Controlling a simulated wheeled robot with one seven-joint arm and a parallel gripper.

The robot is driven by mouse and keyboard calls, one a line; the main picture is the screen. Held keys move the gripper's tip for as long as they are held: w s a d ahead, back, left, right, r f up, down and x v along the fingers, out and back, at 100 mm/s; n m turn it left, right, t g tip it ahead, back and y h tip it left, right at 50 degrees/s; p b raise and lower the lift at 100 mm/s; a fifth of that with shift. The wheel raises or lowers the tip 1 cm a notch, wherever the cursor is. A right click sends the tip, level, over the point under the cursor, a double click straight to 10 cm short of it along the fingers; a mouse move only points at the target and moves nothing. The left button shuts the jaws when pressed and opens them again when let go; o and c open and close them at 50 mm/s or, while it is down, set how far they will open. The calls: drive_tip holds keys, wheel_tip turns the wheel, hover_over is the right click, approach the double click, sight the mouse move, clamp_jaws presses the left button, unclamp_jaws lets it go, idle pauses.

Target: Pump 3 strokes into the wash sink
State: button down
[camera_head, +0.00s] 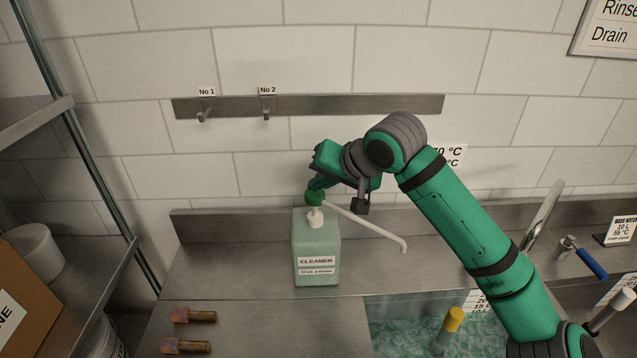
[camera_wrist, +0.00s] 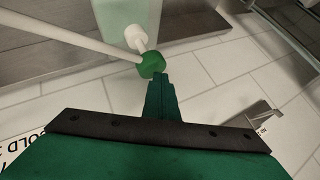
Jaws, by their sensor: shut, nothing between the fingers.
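The cleaner bottle (camera_head: 316,245) is a pale green jug with a "CLEANER" label, standing upright on the steel counter. Its pump has a green knob (camera_head: 314,198) on top and a long white spout (camera_head: 372,223) reaching right, its tip over the counter's edge by the wash sink (camera_head: 400,322). The sink holds rippled greenish water. My gripper (camera_head: 318,184) is shut and empty, its fingertips at the knob from above. In the wrist view the closed fingertips (camera_wrist: 160,80) are right by the green knob (camera_wrist: 151,65); I cannot tell whether they touch.
A yellow-capped object (camera_head: 449,325) stands in the sink. Two brown-handled fittings (camera_head: 193,316) lie on the front left counter. A hook rail (camera_head: 330,105) is on the wall behind. A shelf rack (camera_head: 95,270) stands left.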

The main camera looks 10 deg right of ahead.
sight(318, 195)
drive_tip(key=shift+f, duration=0.5)
idle(0.3)
idle(0.4)
drive_tip(key=shift+r, duration=3.5)
